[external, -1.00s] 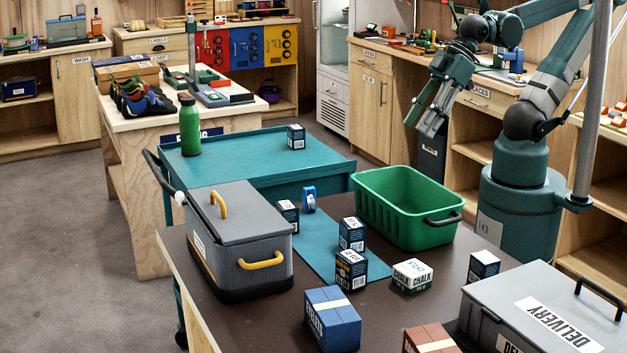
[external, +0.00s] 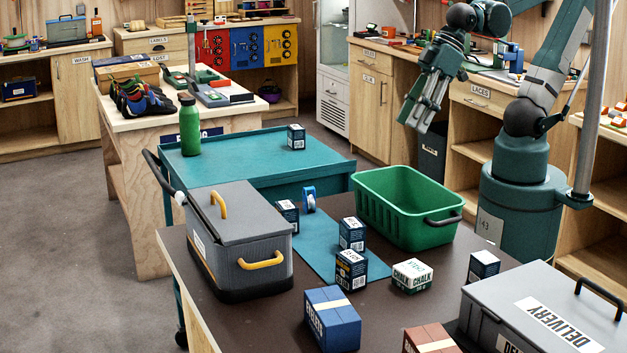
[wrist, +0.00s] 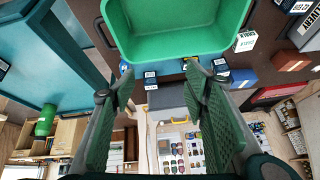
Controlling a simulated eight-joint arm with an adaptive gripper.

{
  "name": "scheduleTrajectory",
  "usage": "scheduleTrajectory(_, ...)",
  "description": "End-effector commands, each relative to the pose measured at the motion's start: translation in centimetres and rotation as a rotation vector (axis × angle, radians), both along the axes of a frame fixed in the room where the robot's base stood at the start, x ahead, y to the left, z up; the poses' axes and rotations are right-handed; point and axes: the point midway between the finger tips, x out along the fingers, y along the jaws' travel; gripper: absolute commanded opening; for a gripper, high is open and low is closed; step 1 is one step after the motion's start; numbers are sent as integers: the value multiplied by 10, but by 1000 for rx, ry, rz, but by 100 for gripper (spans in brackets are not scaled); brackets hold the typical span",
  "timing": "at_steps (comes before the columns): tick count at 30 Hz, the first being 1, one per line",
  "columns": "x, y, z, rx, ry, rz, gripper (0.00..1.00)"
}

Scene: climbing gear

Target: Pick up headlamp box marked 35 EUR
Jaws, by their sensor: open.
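Several small dark navy boxes with white-marked tops stand about, and I cannot read which is marked 35 EUR. Two stand on the teal mat, a rear box (external: 352,235) and a front box (external: 351,270). One box (external: 288,216) is beside the grey cooler, one (external: 483,267) is near the delivery crate, and one (external: 296,137) is on the teal cart. In the wrist view, two boxes (wrist: 151,80) (wrist: 221,72) show beyond the fingers. My gripper (external: 412,126) is open and empty, high up behind the green bin, apart from all boxes; its fingers also show in the wrist view (wrist: 160,88).
The green bin (external: 400,215) stands at the table's back. A grey cooler (external: 240,235) is left, a blue box (external: 333,320) in front, a chalk box (external: 412,276) in the middle, and a grey delivery crate (external: 545,305) at right. Blue tape (external: 309,199) is near the mat's back.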

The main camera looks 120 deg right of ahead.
Motion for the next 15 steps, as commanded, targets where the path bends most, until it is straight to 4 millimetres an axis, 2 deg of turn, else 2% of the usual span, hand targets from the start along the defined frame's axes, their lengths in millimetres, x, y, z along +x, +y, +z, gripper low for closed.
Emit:
scheduleTrajectory(3, 16, 7, 8, 33, 24, -42, 45)
scheduleTrajectory(15, 67, 32, 18, 135, 110, -202, 45)
